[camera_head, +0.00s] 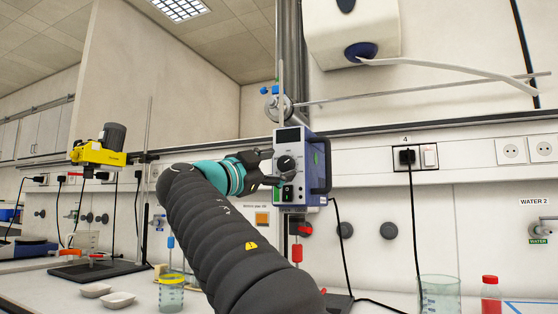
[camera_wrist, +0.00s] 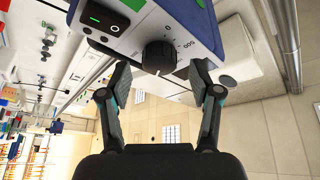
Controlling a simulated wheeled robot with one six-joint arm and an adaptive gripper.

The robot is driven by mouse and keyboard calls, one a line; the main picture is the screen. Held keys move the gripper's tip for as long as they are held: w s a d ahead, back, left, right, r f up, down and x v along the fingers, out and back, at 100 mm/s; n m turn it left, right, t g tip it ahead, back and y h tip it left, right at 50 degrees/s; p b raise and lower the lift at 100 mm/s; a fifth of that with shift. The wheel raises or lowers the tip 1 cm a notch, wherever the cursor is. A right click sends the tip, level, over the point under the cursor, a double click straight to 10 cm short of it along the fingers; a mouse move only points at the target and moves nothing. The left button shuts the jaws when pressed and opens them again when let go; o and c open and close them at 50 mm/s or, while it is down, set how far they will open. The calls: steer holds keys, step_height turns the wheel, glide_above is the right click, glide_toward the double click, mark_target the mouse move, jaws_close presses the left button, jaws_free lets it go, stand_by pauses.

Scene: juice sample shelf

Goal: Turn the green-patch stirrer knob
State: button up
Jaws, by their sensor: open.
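My gripper (camera_head: 274,169) is open in front of the knob. In the wrist view its fingers (camera_wrist: 160,72) are to either side of the knob, with gaps visible.
A yellow stirrer (camera_head: 97,153) stands on the bench at left. A beaker (camera_head: 440,294) and a red-capped bottle (camera_head: 491,294) are at right. A glass (camera_head: 171,293) and white dishes (camera_head: 119,299) are at front left. A dispenser (camera_head: 352,30) hangs above.

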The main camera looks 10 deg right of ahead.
steer(key=shift+w+d+r, duration=0.1)
steer(key=shift+w+d, duration=0.25)
steer(key=shift+d, duration=0.1)
steer(key=c, duration=1.1)
steer(key=shift+c, duration=0.2)
